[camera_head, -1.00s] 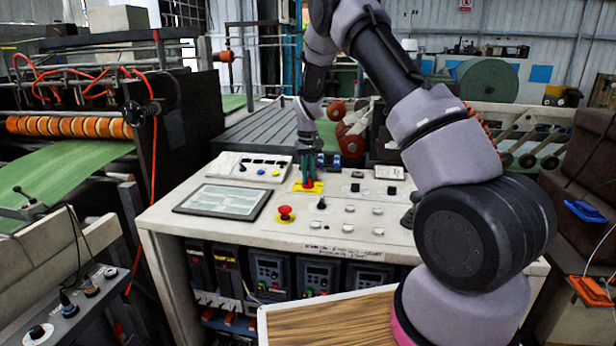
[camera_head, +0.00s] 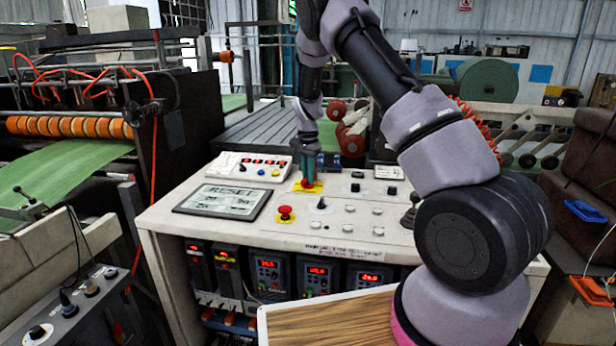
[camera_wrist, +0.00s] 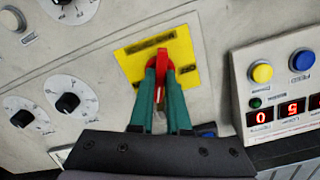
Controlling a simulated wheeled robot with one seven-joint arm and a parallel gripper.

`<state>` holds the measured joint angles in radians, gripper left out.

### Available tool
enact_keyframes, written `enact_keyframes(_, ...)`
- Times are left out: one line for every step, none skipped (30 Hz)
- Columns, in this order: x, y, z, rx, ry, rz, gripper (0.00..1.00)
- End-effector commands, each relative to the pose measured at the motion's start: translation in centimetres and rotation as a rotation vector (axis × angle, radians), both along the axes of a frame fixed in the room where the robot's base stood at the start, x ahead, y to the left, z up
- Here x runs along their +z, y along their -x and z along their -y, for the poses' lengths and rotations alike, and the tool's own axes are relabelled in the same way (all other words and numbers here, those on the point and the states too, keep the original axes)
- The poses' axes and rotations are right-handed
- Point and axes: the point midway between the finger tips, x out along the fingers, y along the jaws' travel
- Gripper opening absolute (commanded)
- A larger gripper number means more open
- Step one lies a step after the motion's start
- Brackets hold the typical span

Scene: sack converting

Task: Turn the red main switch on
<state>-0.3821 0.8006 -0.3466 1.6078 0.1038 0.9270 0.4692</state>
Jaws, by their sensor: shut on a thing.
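The red main switch (camera_wrist: 162,60) sits on a yellow plate (camera_wrist: 184,49) on the control panel. In the wrist view my gripper (camera_wrist: 161,74) has its two green fingers closed on the red handle, one on each side. In the head view my gripper (camera_head: 309,178) comes down from above onto the yellow plate (camera_head: 317,188), and the fingers hide most of the switch. Red digits glow on the drive units (camera_head: 268,272) below the panel and on the small counter box (camera_wrist: 284,114).
A red mushroom button (camera_head: 285,212) on a yellow base stands just in front of the switch. Black knobs (camera_wrist: 68,103) and a joystick (camera_head: 410,214) rise from the panel. The counter box (camera_head: 250,166) with coloured buttons lies close to the left of my gripper.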

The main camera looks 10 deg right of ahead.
Motion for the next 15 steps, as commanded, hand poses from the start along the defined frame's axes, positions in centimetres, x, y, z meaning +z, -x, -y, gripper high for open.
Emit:
enact_keyframes(0.02,-0.01,-0.08,-0.037,0.0,0.0,0.0)
enact_keyframes(0.02,-0.02,-0.07,-0.063,0.0,0.001,0.0)
enact_keyframes(0.02,-0.02,-0.04,-0.095,0.001,0.001,0.0)
enact_keyframes(0.02,-0.03,-0.01,-0.117,0.001,0.001,0.0)
enact_keyframes(0.02,-0.03,0.0,-0.139,0.002,0.001,0.0)
enact_keyframes(0.01,-0.03,-0.01,-0.167,0.001,0.001,0.0)
enact_keyframes(0.01,-0.03,-0.03,-0.186,0.001,0.001,0.0)
enact_keyframes(0.0,-0.02,-0.03,-0.206,0.0,0.001,0.0)
enact_keyframes(0.0,-0.03,-0.03,-0.229,0.0,0.001,0.0)
enact_keyframes(0.0,-0.03,-0.03,-0.245,0.0,0.001,0.0)
enact_keyframes(0.0,-0.03,-0.03,-0.259,0.001,0.001,0.0)
enact_keyframes(0.0,-0.02,-0.02,-0.278,0.001,0.001,0.0)
enact_keyframes(0.0,-0.02,-0.02,-0.29,0.001,0.001,0.0)
enact_keyframes(0.0,-0.02,-0.02,-0.301,0.001,0.001,0.0)
enact_keyframes(0.0,-0.02,-0.03,-0.315,0.001,0.001,0.0)
